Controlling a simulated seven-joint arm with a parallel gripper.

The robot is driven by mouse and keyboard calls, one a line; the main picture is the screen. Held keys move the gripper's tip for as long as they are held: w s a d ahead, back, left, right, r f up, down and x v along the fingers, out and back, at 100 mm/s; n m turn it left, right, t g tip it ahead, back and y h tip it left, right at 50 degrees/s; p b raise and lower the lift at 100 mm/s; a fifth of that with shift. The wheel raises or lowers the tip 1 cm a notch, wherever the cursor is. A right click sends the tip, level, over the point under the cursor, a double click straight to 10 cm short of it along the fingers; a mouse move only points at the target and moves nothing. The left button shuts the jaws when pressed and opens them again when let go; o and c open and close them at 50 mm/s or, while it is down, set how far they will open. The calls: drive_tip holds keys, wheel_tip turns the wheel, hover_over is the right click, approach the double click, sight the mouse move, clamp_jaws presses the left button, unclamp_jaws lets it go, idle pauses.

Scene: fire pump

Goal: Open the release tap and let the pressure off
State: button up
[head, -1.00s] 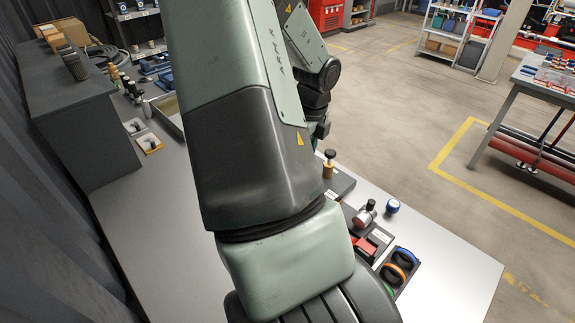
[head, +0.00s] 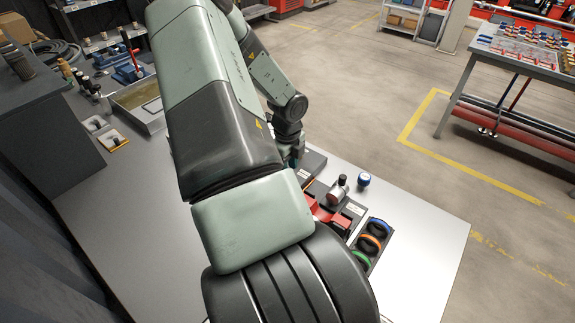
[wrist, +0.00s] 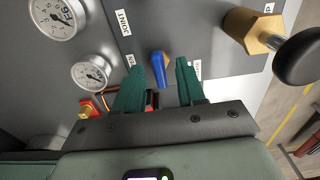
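A small tap with a blue lever (wrist: 158,70) stands on a grey panel (wrist: 205,20) in the wrist view; I take it for the release tap. My gripper (wrist: 159,72) has two green fingers, spread apart, with the lever in the gap between their tips. I see a gap on both sides of the lever; contact is not visible. A brass valve with a black knob (wrist: 305,57) is at the right. Two round gauges, one large (wrist: 57,15) and one small (wrist: 90,72), are at the left. In the head view my arm hides the fingers and the tap.
In the head view, a holder with coloured rings (head: 372,240), a red part (head: 325,214), a silver fitting (head: 338,188) and a blue-topped piece (head: 363,180) sit on the bench (head: 425,245). A metal tray (head: 150,122) is at upper left. The bench's right end is clear.

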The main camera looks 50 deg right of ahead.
drive_tip(key=shift+f, duration=0.1)
clamp_jaws()
